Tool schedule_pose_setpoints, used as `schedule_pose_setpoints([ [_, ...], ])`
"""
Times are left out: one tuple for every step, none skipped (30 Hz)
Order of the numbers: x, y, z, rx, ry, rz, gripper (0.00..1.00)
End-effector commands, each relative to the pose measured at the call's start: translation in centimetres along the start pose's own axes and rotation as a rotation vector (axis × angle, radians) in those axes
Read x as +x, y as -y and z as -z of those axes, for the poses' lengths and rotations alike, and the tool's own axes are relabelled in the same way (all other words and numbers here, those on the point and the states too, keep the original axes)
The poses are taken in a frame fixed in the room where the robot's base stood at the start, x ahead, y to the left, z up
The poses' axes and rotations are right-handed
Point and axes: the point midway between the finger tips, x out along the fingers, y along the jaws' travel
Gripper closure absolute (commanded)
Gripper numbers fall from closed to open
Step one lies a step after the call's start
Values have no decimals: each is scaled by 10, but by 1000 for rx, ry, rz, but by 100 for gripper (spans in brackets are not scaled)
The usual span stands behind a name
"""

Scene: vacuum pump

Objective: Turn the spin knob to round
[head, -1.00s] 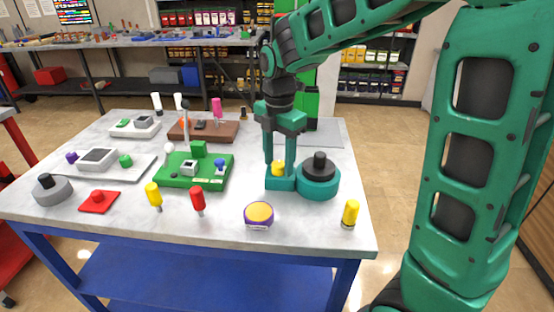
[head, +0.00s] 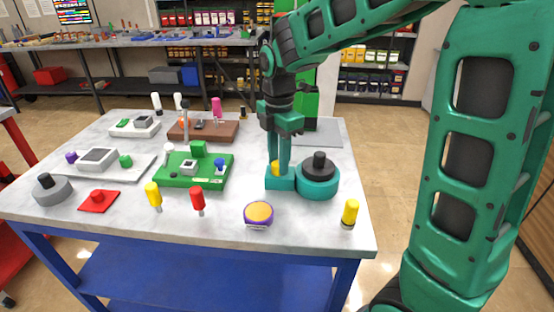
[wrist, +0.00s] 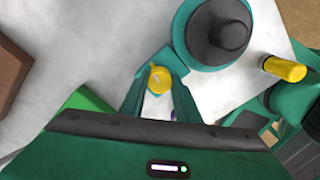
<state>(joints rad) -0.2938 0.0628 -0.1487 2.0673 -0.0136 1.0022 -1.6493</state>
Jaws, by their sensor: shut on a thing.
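A teal device (head: 318,183) stands on the right half of the table, with a round body and a black top (head: 320,160). A small square block (head: 279,184) joins its left side and carries a yellow knob (head: 275,168). My gripper (head: 279,167) points straight down over this block, its fingers shut on the yellow knob. In the wrist view the yellow knob (wrist: 159,79) sits between the two teal fingertips, with the black top (wrist: 216,32) up and to the right. The fingers partly hide the knob in the head view.
A green board (head: 194,182) with small parts lies left of my gripper. A purple and orange round piece (head: 258,214) and an upright yellow-handled piece (head: 350,213) stand near the front edge. The tabletop is bare between them.

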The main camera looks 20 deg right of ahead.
Motion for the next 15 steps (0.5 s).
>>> schedule_pose_setpoints([
  [-1,-2,0,38,0,-7,93],
  [-2,-2,0,65,0,-7,93],
  [-2,-2,0,102,0,-7,93],
  [-2,-2,0,130,0,-8,93],
  [-2,-2,0,159,-1,-8,93],
  [-2,-2,0,197,-1,-8,93],
  [-2,-3,0,226,-1,-8,93],
  [-2,-3,0,254,-1,-8,93],
  [-2,-3,0,292,-1,-9,93],
  [-2,-3,0,321,-1,-9,93],
  [-2,-3,0,349,-2,-9,93],
  [-2,-3,0,387,-2,-9,93],
  [-2,-3,0,416,-2,-10,93],
  [-2,-3,0,444,-2,-10,93],
  [-2,-3,0,482,-2,-10,93],
])
